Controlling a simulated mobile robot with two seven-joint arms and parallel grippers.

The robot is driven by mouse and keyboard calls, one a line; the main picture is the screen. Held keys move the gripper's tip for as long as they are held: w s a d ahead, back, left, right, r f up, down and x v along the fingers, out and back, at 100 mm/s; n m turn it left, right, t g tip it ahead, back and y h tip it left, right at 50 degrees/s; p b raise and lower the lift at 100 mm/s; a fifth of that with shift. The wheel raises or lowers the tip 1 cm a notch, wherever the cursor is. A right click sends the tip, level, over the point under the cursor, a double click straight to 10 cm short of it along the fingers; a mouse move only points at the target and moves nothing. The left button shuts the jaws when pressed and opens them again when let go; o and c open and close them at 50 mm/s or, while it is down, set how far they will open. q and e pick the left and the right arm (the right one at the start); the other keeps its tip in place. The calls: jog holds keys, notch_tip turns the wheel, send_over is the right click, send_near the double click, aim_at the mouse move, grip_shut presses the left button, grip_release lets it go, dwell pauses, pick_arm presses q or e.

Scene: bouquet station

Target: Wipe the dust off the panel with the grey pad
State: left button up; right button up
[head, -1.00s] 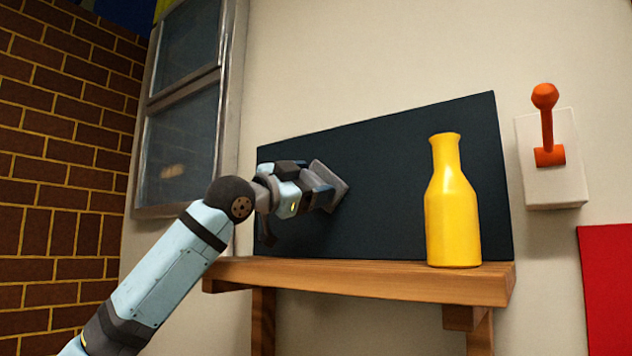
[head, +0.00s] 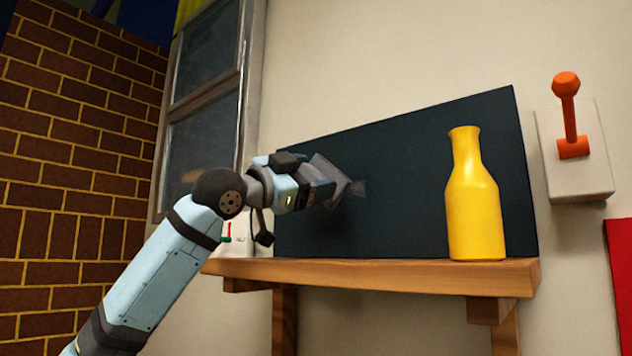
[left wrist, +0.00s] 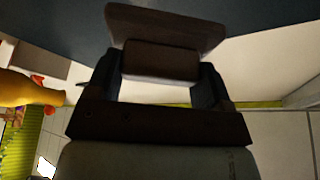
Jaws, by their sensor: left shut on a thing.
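The dark panel (head: 410,165) stands upright against the wall behind a wooden shelf. My left gripper (head: 318,189) is in front of the panel's left part, shut on the grey pad (head: 328,172). The pad's flat plate is turned toward the panel; a dark shadow lies below it, and I cannot tell whether they touch. A small pale grey patch, apparently dust (head: 357,184), shows on the panel just right of the pad. In the left wrist view the pad (left wrist: 165,22) sits beyond the fingers, its block between them. My right gripper is not in view.
A yellow bottle (head: 474,205) stands on the shelf (head: 400,277), in front of the panel's right part. An orange lever on a white plate (head: 575,180) is on the wall at right. A window (head: 203,110) and brick wall are at left. The shelf's middle is clear.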

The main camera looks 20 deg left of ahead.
pick_arm(q)
jog(key=shift+s, duration=0.15)
jog(key=shift+s+a, duration=0.3)
jog(key=shift+s, duration=0.35)
jog(key=shift+s+a, duration=0.25)
jog(key=shift+s, duration=0.4)
jog(key=shift+w, duration=0.1)
